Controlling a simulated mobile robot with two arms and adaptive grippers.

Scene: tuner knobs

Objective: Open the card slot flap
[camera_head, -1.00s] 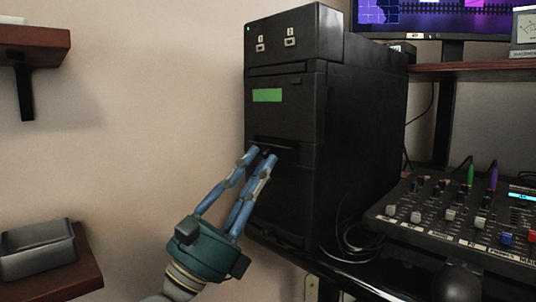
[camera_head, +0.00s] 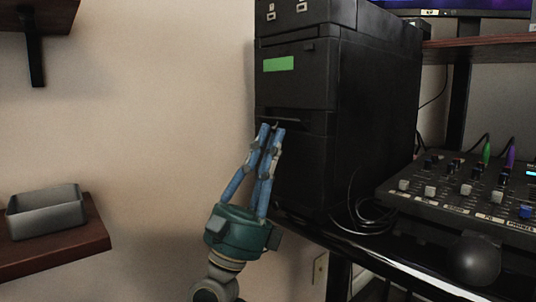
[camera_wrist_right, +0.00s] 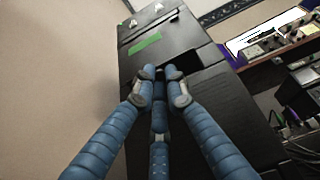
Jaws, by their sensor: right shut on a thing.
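The black tower unit (camera_head: 292,85) stands upright, with a green label on its front. The card slot flap (camera_head: 300,121) is on its front face below the label, as a narrow dark band. My right gripper (camera_head: 272,128) is at the left part of this band, its blue fingers close together and shut on the flap's edge. The fingertips (camera_wrist_right: 163,74) also show against the tower front in the right wrist view, with a dark patch beside them. The fingers hide the gripped part, so I cannot tell how far the flap is open. My left gripper is not in view.
A mixer (camera_head: 470,192) with knobs stands on the desk to the right of the tower. Loose black cables (camera_head: 362,215) lie between them. A grey tray (camera_head: 45,210) sits on a wooden shelf at the left. The space in front of the wall left of the tower is free.

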